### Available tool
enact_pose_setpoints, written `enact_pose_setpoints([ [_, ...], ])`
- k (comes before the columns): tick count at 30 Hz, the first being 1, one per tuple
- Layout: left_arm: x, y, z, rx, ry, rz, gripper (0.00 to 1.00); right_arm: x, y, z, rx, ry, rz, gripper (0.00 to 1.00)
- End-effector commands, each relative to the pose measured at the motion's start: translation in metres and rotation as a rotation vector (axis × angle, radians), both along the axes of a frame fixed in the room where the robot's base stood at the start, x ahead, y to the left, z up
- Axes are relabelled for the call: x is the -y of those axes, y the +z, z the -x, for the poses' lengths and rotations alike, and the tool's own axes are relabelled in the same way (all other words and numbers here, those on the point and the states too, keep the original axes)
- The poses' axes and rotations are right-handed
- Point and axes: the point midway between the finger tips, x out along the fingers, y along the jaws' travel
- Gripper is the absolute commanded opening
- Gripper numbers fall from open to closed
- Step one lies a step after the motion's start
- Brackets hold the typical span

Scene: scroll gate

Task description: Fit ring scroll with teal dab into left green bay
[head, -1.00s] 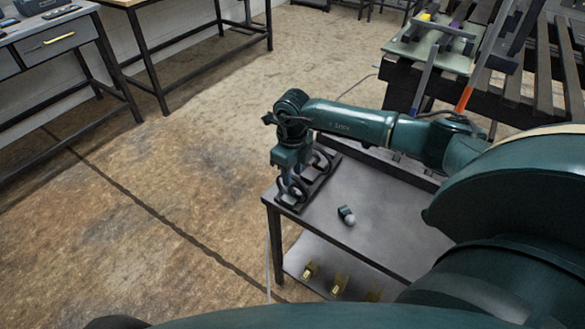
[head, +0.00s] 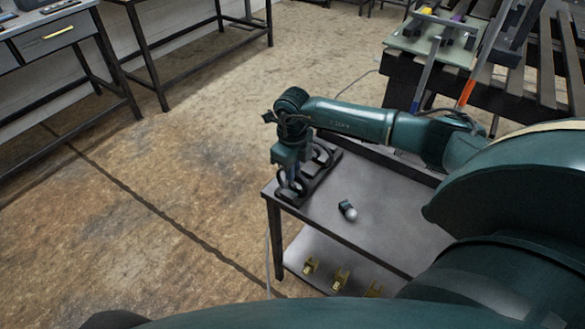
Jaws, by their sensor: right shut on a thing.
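My right gripper (head: 291,181) is at the far left end of the grey cart top, pointing down. It is shut on a dark ring scroll (head: 302,194), which sits low at a black rack. A second dark ring shape (head: 322,156) shows just behind it at the same rack. I cannot make out a teal dab on either one; the gripper hides part of the near one. A pale green board (head: 441,47) with upright bars stands at the upper right; I cannot tell its bays apart. My left gripper is not in view.
The cart top (head: 385,232) is mostly clear. A small dark piece with a pale ball (head: 348,211) lies on it. Several brass-coloured pieces (head: 341,278) are on the lower shelf. A dark slatted bench (head: 545,75) stands at the right. Open floor lies left.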

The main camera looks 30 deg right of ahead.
Motion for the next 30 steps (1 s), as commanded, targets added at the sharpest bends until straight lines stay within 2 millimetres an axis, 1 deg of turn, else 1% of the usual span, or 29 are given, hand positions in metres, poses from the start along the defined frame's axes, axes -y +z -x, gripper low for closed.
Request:
enact_pose_setpoints([
  [11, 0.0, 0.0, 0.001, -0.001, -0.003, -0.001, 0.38, 0.0, 0.002, 0.0, 0.001, 0.0, 0.0, 0.0],
  [30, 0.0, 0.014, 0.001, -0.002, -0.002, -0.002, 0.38, 0.0, 0.02, 0.0, 0.0, -0.001, 0.0, 0.0],
])
